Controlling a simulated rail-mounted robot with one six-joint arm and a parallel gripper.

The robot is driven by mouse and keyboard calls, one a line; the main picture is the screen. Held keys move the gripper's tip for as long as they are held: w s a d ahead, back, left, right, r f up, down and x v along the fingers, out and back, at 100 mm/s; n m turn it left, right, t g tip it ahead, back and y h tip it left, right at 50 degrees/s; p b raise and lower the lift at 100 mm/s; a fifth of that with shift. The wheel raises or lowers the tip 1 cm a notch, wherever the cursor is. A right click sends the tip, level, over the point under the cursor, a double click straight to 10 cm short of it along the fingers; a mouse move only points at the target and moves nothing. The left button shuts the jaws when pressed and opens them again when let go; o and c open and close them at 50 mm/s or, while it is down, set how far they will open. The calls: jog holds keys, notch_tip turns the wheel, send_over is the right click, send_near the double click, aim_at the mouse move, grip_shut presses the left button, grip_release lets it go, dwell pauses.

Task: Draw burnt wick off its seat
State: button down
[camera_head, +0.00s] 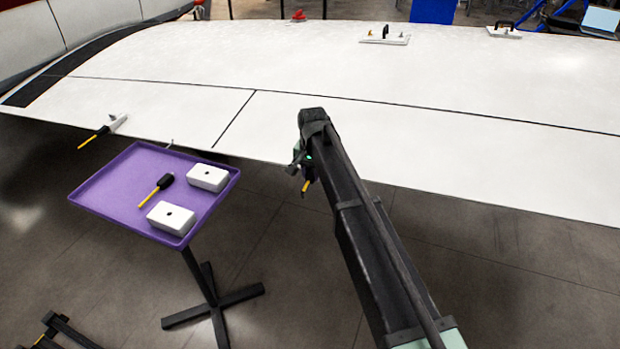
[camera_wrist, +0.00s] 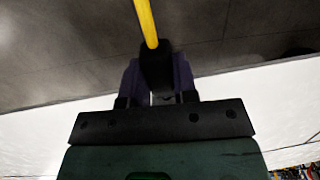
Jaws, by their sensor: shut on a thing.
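My gripper (camera_wrist: 156,78) is shut on a wick (camera_wrist: 146,22) with a black body and a yellow rod; the rod points away from the jaws. In the head view my gripper (camera_head: 304,170) hangs beside the wing's near edge, with the yellow tip of the held wick (camera_head: 306,186) pointing down. I cannot tell whether this wick is burnt. A second wick (camera_head: 95,136) sits in a pale seat (camera_head: 118,123) on the wing edge at left. A third wick (camera_head: 157,190), black and yellow, lies on the purple tray (camera_head: 107,181). No seat shows at the held wick.
Two white blocks (camera_head: 208,177) (camera_head: 171,217), each with a dark hole, stand on the tray. The tray stands on a black cross-foot post (camera_head: 213,300). The white wing (camera_head: 400,140) spans the back, with small fittings (camera_head: 386,36) on top. Open floor lies between tray and gripper.

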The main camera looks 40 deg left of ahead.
aim_at(308, 182)
jog(key=shift+s+d, duration=0.3)
jog(key=shift+s, duration=0.55)
jog(key=shift+s+d, duration=0.25)
jog(key=shift+s, duration=0.6)
jog(key=shift+r, duration=0.1)
notch_tip(308, 182, up, 8)
jog(key=p, duration=0.8)
